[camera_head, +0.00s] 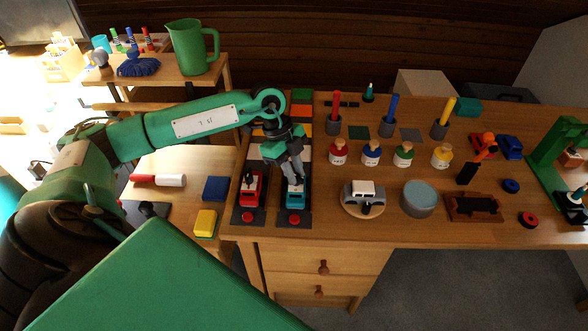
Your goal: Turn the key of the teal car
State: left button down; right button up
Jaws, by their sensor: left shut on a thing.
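The teal car (294,200) stands on a dark lane at the left part of the wooden table, with a red button in front of it. My left gripper (292,178) reaches down from above onto the back part of the teal car. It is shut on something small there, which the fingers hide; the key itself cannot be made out. A red car (250,190) stands in the lane just left of the teal car, close to the gripper. My right gripper is not in view.
A grey-white car (363,194) sits on a round wooden disc to the right. Several labelled bottles, including a red one (338,152), stand behind it. The table's front edge is close to the cars.

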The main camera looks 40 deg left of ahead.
pick_arm(q)
jog(key=shift+w+r+m+g, duration=0.15)
jog(key=shift+m+g, duration=0.25)
jog(key=shift+m, duration=0.8)
jog(key=m+g, duration=0.1)
jog(key=m, duration=0.1)
jog(key=shift+m+p, duration=0.4)
jog(key=m+g+y, duration=0.1)
jog(key=m, duration=0.2)
jog(key=shift+w+d, duration=0.1)
jog(key=shift+m+y, duration=0.5)
jog(key=shift+m, duration=0.8)
jog(key=shift+g, duration=0.3)
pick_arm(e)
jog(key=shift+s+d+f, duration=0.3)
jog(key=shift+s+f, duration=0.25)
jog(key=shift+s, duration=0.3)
